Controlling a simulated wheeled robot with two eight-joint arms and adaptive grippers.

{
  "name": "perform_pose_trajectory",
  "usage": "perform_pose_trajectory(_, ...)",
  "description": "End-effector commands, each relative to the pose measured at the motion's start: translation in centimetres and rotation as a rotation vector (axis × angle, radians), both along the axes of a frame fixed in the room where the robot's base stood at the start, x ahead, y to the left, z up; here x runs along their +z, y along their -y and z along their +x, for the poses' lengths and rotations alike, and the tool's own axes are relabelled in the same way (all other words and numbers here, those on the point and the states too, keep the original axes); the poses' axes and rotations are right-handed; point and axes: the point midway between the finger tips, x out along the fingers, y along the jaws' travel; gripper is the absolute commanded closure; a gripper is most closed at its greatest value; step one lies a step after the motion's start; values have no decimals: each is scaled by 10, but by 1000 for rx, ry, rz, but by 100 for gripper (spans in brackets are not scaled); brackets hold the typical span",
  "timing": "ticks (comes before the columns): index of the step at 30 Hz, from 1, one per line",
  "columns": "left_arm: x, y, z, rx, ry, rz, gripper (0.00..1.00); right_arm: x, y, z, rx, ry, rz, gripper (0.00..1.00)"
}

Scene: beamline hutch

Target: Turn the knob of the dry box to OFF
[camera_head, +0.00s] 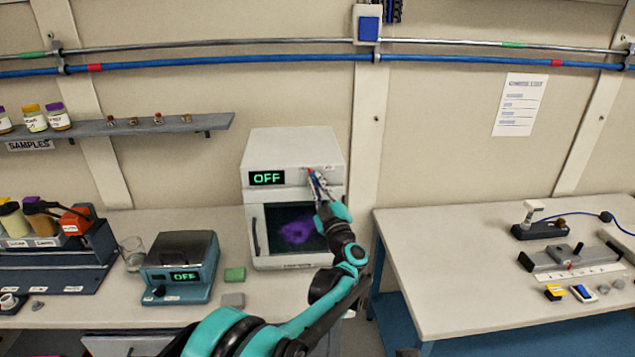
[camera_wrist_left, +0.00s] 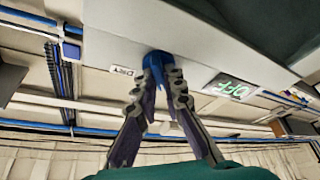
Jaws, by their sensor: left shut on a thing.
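The dry box (camera_head: 325,146) is a white cabinet at the back of the left bench, with a dark window in its door. Its display (camera_head: 267,178) reads OFF in green, and the same display shows in the left wrist view (camera_wrist_left: 230,87). My left gripper (camera_head: 315,181) is at the upper right of the box front. In the left wrist view its two fingers (camera_wrist_left: 159,88) are closed around the blue knob (camera_wrist_left: 156,60), beside a DRY label (camera_wrist_left: 122,71). The fingers largely cover the knob in the head view. My right gripper is not in view.
A small teal device (camera_head: 183,268), its display also reading OFF, stands left of the dry box. A sample shelf (camera_head: 170,128) hangs above. A second bench (camera_head: 440,260) is at the right.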

Motion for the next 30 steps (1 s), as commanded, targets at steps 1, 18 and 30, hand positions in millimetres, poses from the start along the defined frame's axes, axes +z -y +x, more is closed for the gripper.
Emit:
perform_pose_trajectory(1,0,1,0,0,-1,-27,100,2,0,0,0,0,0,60)
perform_pose_trajectory(18,0,0,0,-1,-1,-155,100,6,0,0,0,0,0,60)
perform_pose_trajectory(30,0,0,0,0,0,-154,82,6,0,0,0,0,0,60)
